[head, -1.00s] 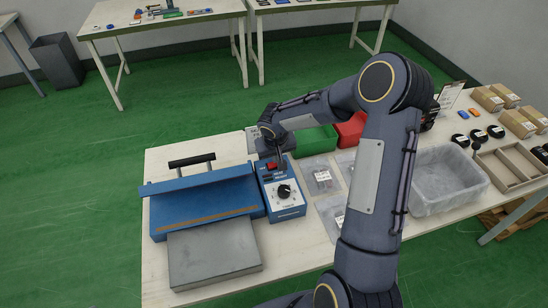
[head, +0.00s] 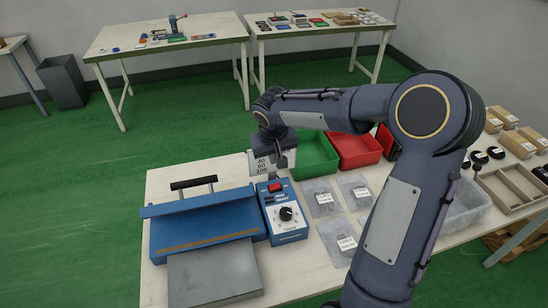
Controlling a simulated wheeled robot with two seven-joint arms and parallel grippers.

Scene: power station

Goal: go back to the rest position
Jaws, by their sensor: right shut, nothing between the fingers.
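My right gripper (head: 280,160) is shut and empty. It hangs in the air above the back of the blue control box, near the white number card (head: 262,166). The right arm comes in from the lower right and bends at a high elbow. The blue control box (head: 284,222) has a dial and a red switch (head: 276,187) and stands beside the blue sealer (head: 200,222) with its black handle. My left gripper is not in view.
Green (head: 318,155) and red (head: 358,150) bins stand at the back of the table. Several labelled bags (head: 322,198) lie right of the box. A clear bin (head: 466,205) and a divided tray (head: 512,188) are at the right. Other tables (head: 165,35) stand farther back across green floor.

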